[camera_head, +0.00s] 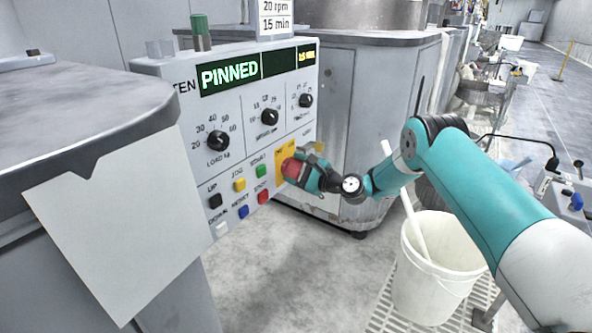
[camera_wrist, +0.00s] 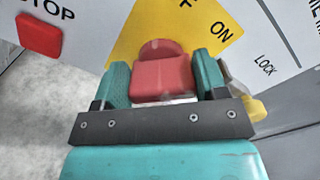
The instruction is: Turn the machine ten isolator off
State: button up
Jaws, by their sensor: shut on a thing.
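The machine ten isolator is a red rotary handle (camera_head: 291,169) on a yellow plate (camera_head: 281,149) at the lower right of the grey control panel. In the wrist view the red handle (camera_wrist: 162,78) sits between the two teal fingers, and the yellow plate (camera_wrist: 185,38) behind it shows "ON" to the right and part of another word at the top. My gripper (camera_head: 303,171) is shut on the handle, with a finger on each side. The fingers hide part of the plate, so the handle's exact setting is hard to tell.
The panel display (camera_head: 230,75) reads "PINNED". Black knobs (camera_head: 219,141) and coloured push buttons, including a red STOP button (camera_head: 263,197), lie left of the handle. A white bucket (camera_head: 440,275) stands on a grating below my arm. A grey machine cabinet (camera_head: 362,95) is behind.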

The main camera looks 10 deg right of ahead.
jog(key=n, duration=0.1)
jog(key=n+b, duration=0.1)
jog(key=n, duration=0.2)
jog(key=shift+f, duration=0.25)
jog(key=n+b, duration=0.1)
jog(key=n, duration=0.1)
jog(key=n+b, duration=0.1)
jog(key=n, duration=0.1)
jog(key=shift+s+a+f+n, duration=0.1)
jog(key=shift+f+n, duration=0.1)
jog(key=shift+n, duration=0.1)
jog(key=n+b, duration=0.3)
jog(key=n, duration=0.1)
jog(key=shift+f, duration=0.2)
jog(key=n+b, duration=0.3)
jog(key=n, duration=0.2)
jog(key=o, duration=0.7)
jog(key=shift+c, duration=0.2)
